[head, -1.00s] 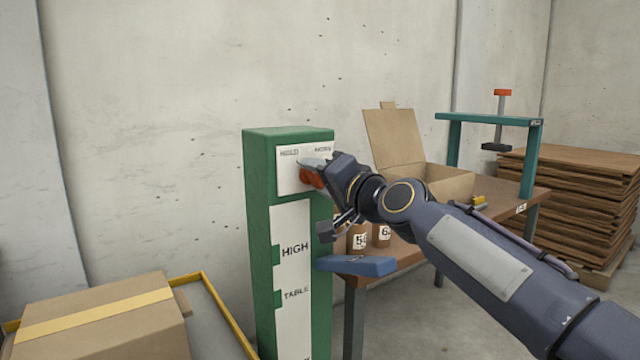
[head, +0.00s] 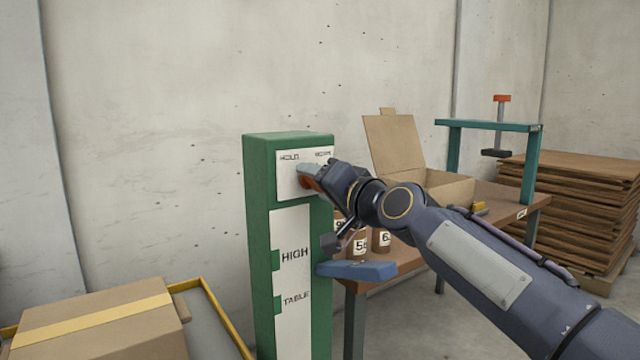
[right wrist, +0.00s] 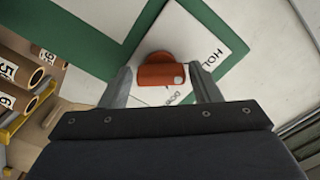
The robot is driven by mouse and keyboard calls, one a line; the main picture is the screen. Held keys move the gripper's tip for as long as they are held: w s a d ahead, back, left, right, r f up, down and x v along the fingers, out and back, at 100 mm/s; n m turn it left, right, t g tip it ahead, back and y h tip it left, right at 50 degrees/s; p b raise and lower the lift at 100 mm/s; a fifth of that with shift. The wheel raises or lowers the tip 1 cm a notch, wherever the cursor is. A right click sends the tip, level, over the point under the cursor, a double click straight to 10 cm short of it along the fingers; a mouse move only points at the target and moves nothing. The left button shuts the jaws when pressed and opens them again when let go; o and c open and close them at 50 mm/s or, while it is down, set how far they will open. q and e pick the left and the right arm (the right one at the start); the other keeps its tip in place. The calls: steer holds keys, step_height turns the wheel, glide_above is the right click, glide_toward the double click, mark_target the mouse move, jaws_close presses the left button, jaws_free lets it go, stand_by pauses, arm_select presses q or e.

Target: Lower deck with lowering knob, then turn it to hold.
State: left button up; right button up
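An orange knob (right wrist: 160,74) sits on the white panel (head: 284,180) at the top of the green column (head: 258,220). The panel carries a HOLD label and a second label I cannot read clearly. My right gripper (head: 310,174) is at the knob; in the right wrist view its fingers (right wrist: 161,72) stand on either side of it, with what look like narrow gaps. In the head view the fingers largely cover the knob. The column's scale reads HIGH and TABLE. A grey deck (head: 212,318) with a yellow edge is at the lower left. My left gripper is out of view.
A cardboard box (head: 95,325) stands on the deck. A blue slab (head: 357,270) juts right from beside the column. Behind it, a wooden table (head: 508,207) holds an open carton (head: 450,190), labelled brown tubes (head: 382,241) and a teal frame (head: 487,122). Stacked boards (head: 585,200) stand at right.

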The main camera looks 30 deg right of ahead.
steer(key=shift+o, duration=0.8)
steer(key=s, duration=0.7)
steer(key=shift+s+d+p, duration=0.35)
steer(key=shift+s, duration=0.05)
steer(key=s+a+f+n+g+y, duration=0.15)
steer(key=s+a+f+g, duration=0.25)
steer(key=s+f, duration=0.55)
steer(key=s+a+f+n+g, duration=0.3)
steer(key=s+a+f+g, duration=0.1)
steer(key=f, duration=1)
steer(key=s+a+f+n+g+y, duration=0.1)
steer(key=s+a+f+n+g, duration=0.25)
steer(key=s+f, duration=0.6)
step_height(320, 180, up, 32)
steer(key=w+p, duration=0.2)
steer(key=p, duration=3.3)
steer(key=shift+a+r+m+g, duration=0.2)
steer(key=shift+a+m+g, duration=0.15)
steer(key=shift+m+g, duration=0.1)
